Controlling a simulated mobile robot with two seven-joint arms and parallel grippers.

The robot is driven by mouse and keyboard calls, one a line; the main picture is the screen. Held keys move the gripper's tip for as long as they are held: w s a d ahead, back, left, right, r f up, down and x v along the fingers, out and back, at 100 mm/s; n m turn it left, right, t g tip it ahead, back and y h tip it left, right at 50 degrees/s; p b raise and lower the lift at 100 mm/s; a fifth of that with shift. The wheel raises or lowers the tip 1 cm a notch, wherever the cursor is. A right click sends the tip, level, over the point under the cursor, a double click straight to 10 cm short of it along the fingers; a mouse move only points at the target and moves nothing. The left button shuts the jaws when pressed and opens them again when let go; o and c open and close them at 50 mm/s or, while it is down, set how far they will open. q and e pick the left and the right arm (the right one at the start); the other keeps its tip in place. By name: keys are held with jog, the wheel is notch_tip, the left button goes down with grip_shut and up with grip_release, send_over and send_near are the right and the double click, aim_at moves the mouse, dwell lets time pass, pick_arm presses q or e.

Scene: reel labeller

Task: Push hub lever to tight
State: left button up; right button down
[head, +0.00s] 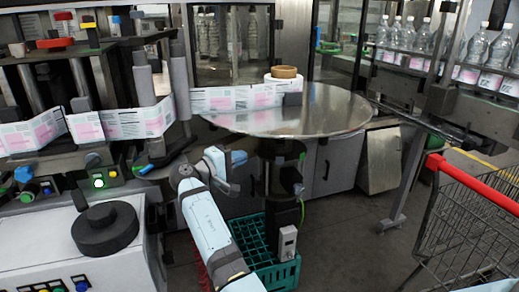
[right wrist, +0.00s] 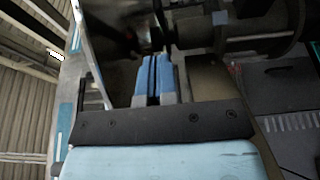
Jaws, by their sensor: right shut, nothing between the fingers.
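My right gripper (head: 239,157) is shut and empty, just under the front left rim of the round metal reel table (head: 320,118). Its blue fingers (right wrist: 155,75) lie together in the right wrist view, their tips close to dark machine parts. I cannot tell whether they touch anything. A dark upright mechanism (head: 275,165) stands below the table, just right of the fingertips. I cannot make out the hub lever for sure, nor its position. A cardboard core (head: 284,72) sits on top of the table. My left gripper is not in view.
A green crate (head: 275,276) stands on the floor below the mechanism. A white cabinet with a black round knob (head: 105,227) is at left. A trolley with a red handle (head: 470,180) stands at right. Clear floor (head: 350,235) lies between crate and trolley.

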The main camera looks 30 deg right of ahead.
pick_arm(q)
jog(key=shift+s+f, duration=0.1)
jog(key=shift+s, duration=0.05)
pick_arm(e)
jog(key=shift+d, duration=0.15)
jog(key=w+d, duration=0.1)
jog(key=d, duration=0.8)
jog(key=shift+d, duration=0.35)
pick_arm(q)
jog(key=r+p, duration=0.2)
jog(key=p, duration=0.2)
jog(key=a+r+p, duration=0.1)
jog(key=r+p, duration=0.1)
jog(key=p, duration=0.2)
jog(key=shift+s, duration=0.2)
pick_arm(e)
jog(key=s+d+n+t+y, duration=0.2)
jog(key=s+d+n+t, duration=0.2)
jog(key=s+d+t, duration=0.3)
jog(key=d, duration=0.4)
pick_arm(q)
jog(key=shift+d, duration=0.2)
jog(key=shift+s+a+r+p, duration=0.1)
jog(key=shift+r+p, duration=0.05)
jog(key=shift+p, duration=0.15)
pick_arm(e)
jog(key=shift+a, duration=0.15)
